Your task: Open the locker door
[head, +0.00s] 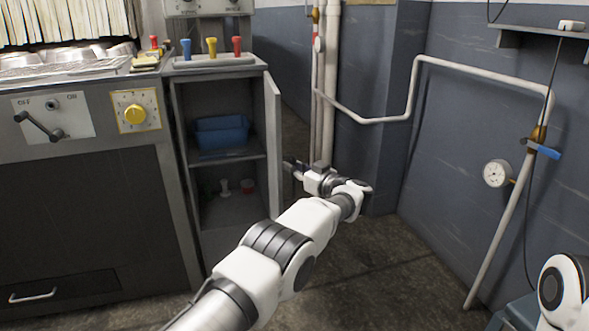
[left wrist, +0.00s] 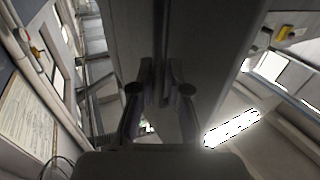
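The grey locker (head: 222,205) stands left of the middle in the head view. Its door (head: 273,150) is swung out on the right side, seen nearly edge-on, and the inside shows. My left gripper (head: 292,168) is just right of the door, on its outer side, partly hidden by the wrist. In the left wrist view the two fingers (left wrist: 160,108) stand apart, with a grey panel in front of them. I cannot tell whether they touch the door or its handle. My right gripper is out of view.
A blue bin (head: 221,132) lies on the upper locker shelf, with small cups (head: 247,187) below. A cooker unit (head: 85,180) stands left of the locker. Pipes (head: 372,120) and a gauge (head: 496,173) line the right wall. The floor (head: 375,265) right of the locker is clear.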

